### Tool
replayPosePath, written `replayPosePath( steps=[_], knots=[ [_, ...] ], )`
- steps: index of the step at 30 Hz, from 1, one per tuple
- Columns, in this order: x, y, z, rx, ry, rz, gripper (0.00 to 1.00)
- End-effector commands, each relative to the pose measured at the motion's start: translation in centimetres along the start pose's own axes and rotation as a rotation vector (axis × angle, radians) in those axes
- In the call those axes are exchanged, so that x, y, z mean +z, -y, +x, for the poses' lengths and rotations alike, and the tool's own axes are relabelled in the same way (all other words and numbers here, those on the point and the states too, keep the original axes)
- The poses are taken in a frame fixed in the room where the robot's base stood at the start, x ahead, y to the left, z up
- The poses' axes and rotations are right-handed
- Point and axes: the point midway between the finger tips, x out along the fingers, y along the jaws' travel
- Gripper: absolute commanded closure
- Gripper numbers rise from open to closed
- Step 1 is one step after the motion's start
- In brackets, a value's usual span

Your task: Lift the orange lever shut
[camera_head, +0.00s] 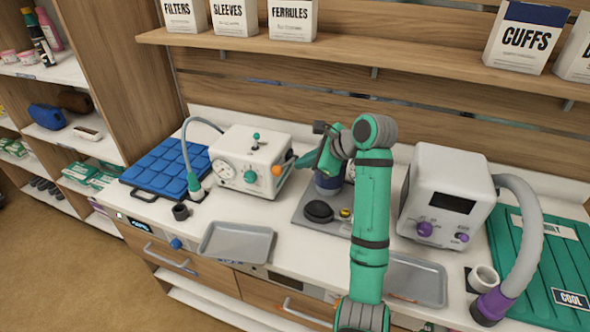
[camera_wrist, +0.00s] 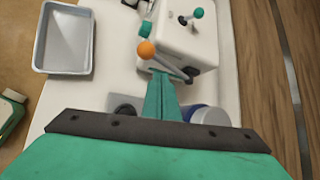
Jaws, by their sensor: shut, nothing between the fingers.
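The orange lever is a grey rod with an orange ball (camera_wrist: 146,49) at its end, on the side of a white box with a dial (camera_head: 252,160). In the head view the orange ball (camera_head: 277,170) sits at the box's right front edge. In the wrist view the rod slants from the ball to a pivot on the box's side. My gripper (camera_head: 297,161) is shut and empty, beside the box's right side. In the wrist view its green fingertips (camera_wrist: 163,76) are right by the rod; I cannot tell whether they touch it.
A grey tray (camera_head: 237,243) lies in front of the box. A dark base plate with a black knob (camera_head: 318,211) and a blue-and-white jar (camera_wrist: 208,115) stand near my gripper. A white machine with a hose (camera_head: 447,192) stands to the right. A shelf (camera_head: 380,55) runs above.

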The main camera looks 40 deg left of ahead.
Motion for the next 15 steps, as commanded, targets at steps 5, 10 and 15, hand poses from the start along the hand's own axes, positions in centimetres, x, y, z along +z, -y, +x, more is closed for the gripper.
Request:
replayPosePath(
  steps=[5, 10, 15],
  knots=[
    [-0.3, 1.0, -2.4, 0.001, -0.002, 0.002, 1.00],
    [-0.7, 1.5, -3.7, 0.000, -0.004, 0.007, 1.00],
    [-0.8, 1.6, -4.0, 0.000, -0.005, 0.008, 1.00]
  ],
)
